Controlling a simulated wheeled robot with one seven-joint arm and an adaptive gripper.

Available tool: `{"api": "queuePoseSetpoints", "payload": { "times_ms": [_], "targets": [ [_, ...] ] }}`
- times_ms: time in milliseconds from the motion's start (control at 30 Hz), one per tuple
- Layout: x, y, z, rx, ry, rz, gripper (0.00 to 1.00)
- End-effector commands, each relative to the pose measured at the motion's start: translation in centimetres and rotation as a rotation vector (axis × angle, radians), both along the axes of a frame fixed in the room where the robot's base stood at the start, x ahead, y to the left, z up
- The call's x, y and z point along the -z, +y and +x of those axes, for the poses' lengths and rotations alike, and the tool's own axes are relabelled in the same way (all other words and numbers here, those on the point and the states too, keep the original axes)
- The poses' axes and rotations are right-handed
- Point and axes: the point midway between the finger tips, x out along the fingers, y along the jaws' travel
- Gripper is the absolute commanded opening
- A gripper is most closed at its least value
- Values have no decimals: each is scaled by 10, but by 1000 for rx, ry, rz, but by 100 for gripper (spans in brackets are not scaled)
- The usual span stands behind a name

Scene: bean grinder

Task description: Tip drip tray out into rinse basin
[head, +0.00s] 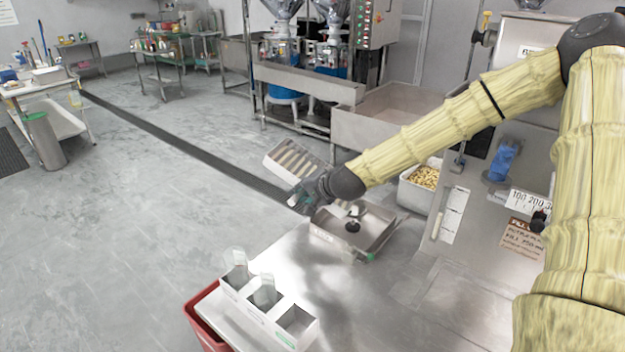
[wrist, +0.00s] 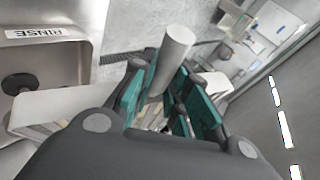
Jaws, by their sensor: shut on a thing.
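The drip tray (head: 292,158), a pale shallow tray with a slotted top, is in the air just beyond my gripper in the head view. It looks tilted, with its slots facing the camera. My gripper (head: 303,197) is shut on its pale round handle. The rinse basin (head: 322,236), a square metal sink with a dark drain, lies just below and right of my gripper. In the wrist view its RINSE label (wrist: 33,33) shows. The tray's contents cannot be made out.
A three-part white holder (head: 270,315) with clear pieces stands at the front of the steel counter (head: 375,305). A red bin (head: 203,325) is below it. A white tub (head: 418,190) of yellowish pieces sits behind the basin. Open floor lies left.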

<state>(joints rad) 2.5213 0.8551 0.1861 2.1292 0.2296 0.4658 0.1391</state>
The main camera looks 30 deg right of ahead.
Motion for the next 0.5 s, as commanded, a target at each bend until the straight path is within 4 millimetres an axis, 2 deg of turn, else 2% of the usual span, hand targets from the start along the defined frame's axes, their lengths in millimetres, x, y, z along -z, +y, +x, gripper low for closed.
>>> {"api": "queuePoseSetpoints", "payload": {
  "times_ms": [500],
  "targets": [
    [1, 0, 1, 1, -37, 27, 0]
  ]
}}
